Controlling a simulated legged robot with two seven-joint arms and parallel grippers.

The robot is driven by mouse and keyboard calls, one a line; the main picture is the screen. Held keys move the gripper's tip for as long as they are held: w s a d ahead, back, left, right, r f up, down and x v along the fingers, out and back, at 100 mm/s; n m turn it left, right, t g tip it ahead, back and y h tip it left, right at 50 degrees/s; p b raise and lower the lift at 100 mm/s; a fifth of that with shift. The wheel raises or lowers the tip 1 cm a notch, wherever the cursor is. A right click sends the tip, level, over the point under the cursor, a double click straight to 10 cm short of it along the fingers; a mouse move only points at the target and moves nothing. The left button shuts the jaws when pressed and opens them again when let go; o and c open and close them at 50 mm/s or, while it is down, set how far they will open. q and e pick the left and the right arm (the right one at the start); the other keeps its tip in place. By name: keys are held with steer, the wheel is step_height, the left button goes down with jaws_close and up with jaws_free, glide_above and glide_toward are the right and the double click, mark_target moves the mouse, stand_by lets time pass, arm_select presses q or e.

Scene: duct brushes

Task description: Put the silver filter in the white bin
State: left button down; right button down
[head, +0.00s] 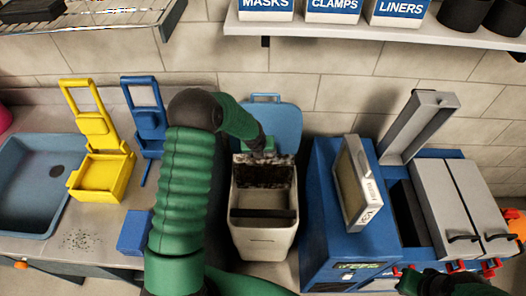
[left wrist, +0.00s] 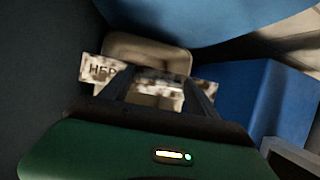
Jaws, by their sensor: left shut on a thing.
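The white bin (head: 263,240) stands in the middle of the head view with its blue lid (head: 279,122) open at the back. My left gripper (head: 262,150) is at the back of the bin's mouth, shut on a dirty, speckled filter (head: 262,170). That filter shows in the left wrist view (left wrist: 97,70) between the fingers (left wrist: 160,90), with a pale label partly reading "HE". Its lower part looks to be inside the mouth; I cannot tell whether it touches the bin. My right gripper (head: 436,285) is low at the right, and its fingers are unclear.
A second silver-framed filter (head: 368,215) with a tan face leans on the blue machine (head: 330,230) right of the bin. A grey flap (head: 420,125) stands open behind it. Yellow (head: 97,180) and blue (head: 149,125) caddies and a blue sink (head: 30,190) are at left.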

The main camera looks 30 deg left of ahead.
mark_target(263, 169)
arm_select(q)
steer(key=f, duration=0.1)
steer(key=f+b, duration=0.2)
steer(key=f, duration=0.1)
steer(key=shift+d, duration=0.25)
step_height(263, 169, down, 4)
steer(key=b, duration=0.2)
steer(key=shift+a+f+b, duration=0.1)
steer(key=shift+a+b, duration=0.05)
steer(key=shift+b, duration=0.2)
step_height(263, 169, down, 3)
steer(key=shift+b, duration=1)
step_height(263, 169, down, 16)
steer(key=b, duration=1)
steer(key=shift+c, duration=0.6)
jaws_free()
